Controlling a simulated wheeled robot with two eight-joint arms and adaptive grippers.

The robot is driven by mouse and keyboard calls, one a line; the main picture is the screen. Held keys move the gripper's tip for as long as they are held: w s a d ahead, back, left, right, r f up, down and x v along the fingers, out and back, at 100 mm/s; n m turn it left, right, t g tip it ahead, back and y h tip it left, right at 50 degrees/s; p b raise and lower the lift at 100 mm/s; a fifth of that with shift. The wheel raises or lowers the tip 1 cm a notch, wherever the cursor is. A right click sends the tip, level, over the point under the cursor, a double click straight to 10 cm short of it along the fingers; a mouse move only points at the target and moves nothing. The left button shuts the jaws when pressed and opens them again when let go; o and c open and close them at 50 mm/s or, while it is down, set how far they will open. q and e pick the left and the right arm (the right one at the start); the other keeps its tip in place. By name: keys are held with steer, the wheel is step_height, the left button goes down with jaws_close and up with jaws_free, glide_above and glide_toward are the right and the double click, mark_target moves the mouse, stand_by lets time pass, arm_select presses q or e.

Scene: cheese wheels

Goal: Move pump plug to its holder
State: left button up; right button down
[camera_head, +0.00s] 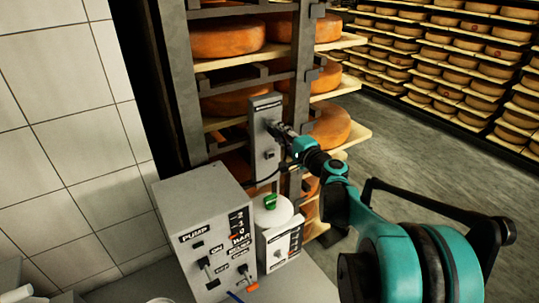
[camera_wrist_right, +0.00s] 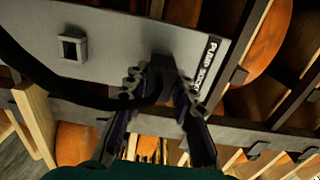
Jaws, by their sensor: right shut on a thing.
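My right gripper (camera_head: 275,129) reaches in from the right to the upper part of an upright grey panel (camera_head: 261,101). In the right wrist view, the gripper (camera_wrist_right: 160,88) is shut on the black pump plug (camera_wrist_right: 162,66), which sits against the panel (camera_wrist_right: 110,28) beside its "PUMP" label. A thick black cable (camera_wrist_right: 45,82) curves away from the plug. A small square grey holder (camera_wrist_right: 72,47) stands out empty from the panel; it also shows in the head view (camera_head: 269,154). The plug is mostly hidden by the gripper in the head view. My left gripper is not in view.
A grey box marked PUMP (camera_head: 203,230) with switches stands below the panel. A smaller grey box (camera_head: 281,243) and a white round part with a green piece (camera_head: 270,202) are beside it. Shelves of cheese wheels (camera_head: 227,38) stand behind. A tiled wall (camera_head: 60,120) is at left.

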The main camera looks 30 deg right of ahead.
mark_target(280, 133)
steer(key=shift+s, duration=0.45)
steer(key=shift+s+d+p, duration=0.15)
steer(key=shift+s+p, duration=0.15)
steer(key=shift+s, duration=1.2)
steer(key=shift+s, duration=0.15)
steer(key=s, duration=0.2)
steer(key=shift+s+d, duration=0.1)
steer(key=shift+s, duration=0.3)
